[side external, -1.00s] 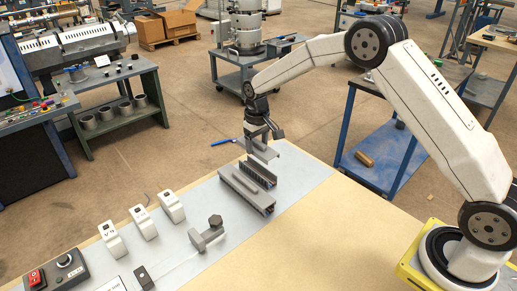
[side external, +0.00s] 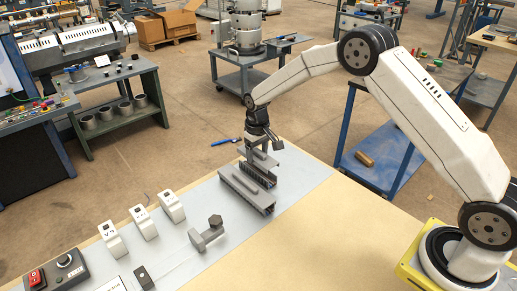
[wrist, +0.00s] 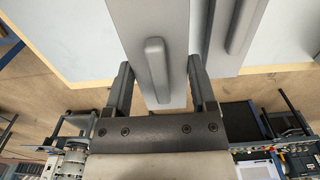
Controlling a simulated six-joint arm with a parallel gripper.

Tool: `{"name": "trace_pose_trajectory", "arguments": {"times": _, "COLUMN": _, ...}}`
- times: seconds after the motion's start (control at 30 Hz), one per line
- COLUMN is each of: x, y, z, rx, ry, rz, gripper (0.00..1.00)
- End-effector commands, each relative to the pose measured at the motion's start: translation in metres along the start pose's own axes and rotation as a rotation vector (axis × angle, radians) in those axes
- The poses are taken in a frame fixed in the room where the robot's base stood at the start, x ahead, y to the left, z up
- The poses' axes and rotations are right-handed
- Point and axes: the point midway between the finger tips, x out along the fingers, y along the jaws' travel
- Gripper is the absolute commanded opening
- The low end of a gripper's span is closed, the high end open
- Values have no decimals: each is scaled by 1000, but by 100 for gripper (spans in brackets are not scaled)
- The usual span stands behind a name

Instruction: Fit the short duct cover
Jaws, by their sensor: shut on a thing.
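My gripper (side external: 257,148) is shut on the short duct cover, a grey plate (wrist: 150,20) with a raised rounded rib (wrist: 155,68). In the wrist view my gripper (wrist: 160,85) has one finger on each side of the plate. In the side view the cover (side external: 266,161) is low over the dark slotted duct (side external: 262,178), roughly in line with it. I cannot tell whether it touches the duct. The duct is mostly hidden beneath the cover in the wrist view.
A second grey ribbed piece (side external: 240,188) lies alongside the duct, nearer the camera. A grey bolt-like part (side external: 207,233) and several white modules (side external: 143,221) stand on the grey panel. The tan table on the right (side external: 310,235) is clear.

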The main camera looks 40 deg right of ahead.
Motion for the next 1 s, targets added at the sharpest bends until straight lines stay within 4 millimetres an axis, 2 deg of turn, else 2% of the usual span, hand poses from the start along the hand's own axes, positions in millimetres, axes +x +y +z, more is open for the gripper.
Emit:
{"name": "trace_pose_trajectory", "arguments": {"times": 0.4, "x": 22, "y": 0, "z": 0, "rx": 0, "ry": -1, "rz": 0, "gripper": 15}}
{"name": "trace_pose_trajectory", "arguments": {"times": 1.0, "x": 24, "y": 0, "z": 0, "rx": 0, "ry": 1, "rz": 0, "gripper": 15}}
